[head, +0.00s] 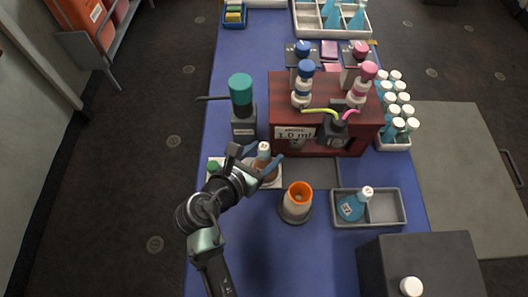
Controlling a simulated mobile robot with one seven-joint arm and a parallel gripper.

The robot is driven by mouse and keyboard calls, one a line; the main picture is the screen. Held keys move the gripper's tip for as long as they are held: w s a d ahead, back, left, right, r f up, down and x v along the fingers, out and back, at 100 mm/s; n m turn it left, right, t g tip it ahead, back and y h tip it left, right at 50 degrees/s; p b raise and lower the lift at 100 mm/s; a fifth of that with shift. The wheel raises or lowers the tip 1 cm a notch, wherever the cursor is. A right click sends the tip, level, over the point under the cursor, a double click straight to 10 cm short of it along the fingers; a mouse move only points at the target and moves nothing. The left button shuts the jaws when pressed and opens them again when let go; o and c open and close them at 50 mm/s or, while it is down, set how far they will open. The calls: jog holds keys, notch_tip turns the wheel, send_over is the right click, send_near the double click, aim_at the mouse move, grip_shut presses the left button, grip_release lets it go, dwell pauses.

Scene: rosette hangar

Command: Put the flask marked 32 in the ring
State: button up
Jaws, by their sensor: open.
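A flask with a white cap and brownish contents (263,150) stands at the middle left of the blue table, on a pale pad. My gripper (262,156) is open at this flask, its fingers to either side; I cannot tell whether they touch it. A blue flask with a white cap (350,208) leans in the left compartment of a grey tray (387,222). The marks on both flasks are too small to read. A grey-white holder with an orange ring at its top (298,187) stands between my gripper and the tray; the ring looks empty.
A dark red stand (283,88) with a "1.0 ml" label and several bottles is behind. A black bottle with a green cap (242,125) stands left of it. White-capped bottles (389,145) fill a rack at right. A dark box (420,262) is front right.

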jog(key=p+v, duration=0.2)
jog(key=v, duration=1)
jog(key=w+r+m+t+y, duration=0.2)
jog(key=w+r+m, duration=0.3)
jog(key=r, duration=0.4)
jog(key=w+r+m+t+y, duration=0.1)
jog(key=w+r+m+t, duration=0.25)
jog(key=r+m, duration=0.45)
jog(key=w+r+m+t+y, duration=0.2)
jog(key=w+r+m, duration=0.25)
jog(key=r, duration=0.65)
jog(key=s+d+r+m+t, duration=0.2)
jog(key=s+r+m+t, duration=0.1)
jog(key=r, duration=0.6)
jog(key=s+d+r+m+t+y, duration=0.1)
jog(key=s+d+r+m+t, duration=0.1)
jog(key=r, duration=0.8)
jog(key=s+d+r+m+t, duration=0.1)
jog(key=s+r+m+t, duration=0.3)
jog(key=r, duration=0.5)
jog(key=s+m, duration=0.2)
jog(key=m, duration=0.1)
jog(key=shift+s+d+r+t+y, duration=0.15)
jog(key=shift+d+r+t+y, duration=0.15)
jog(key=shift+d+t, duration=0.1)
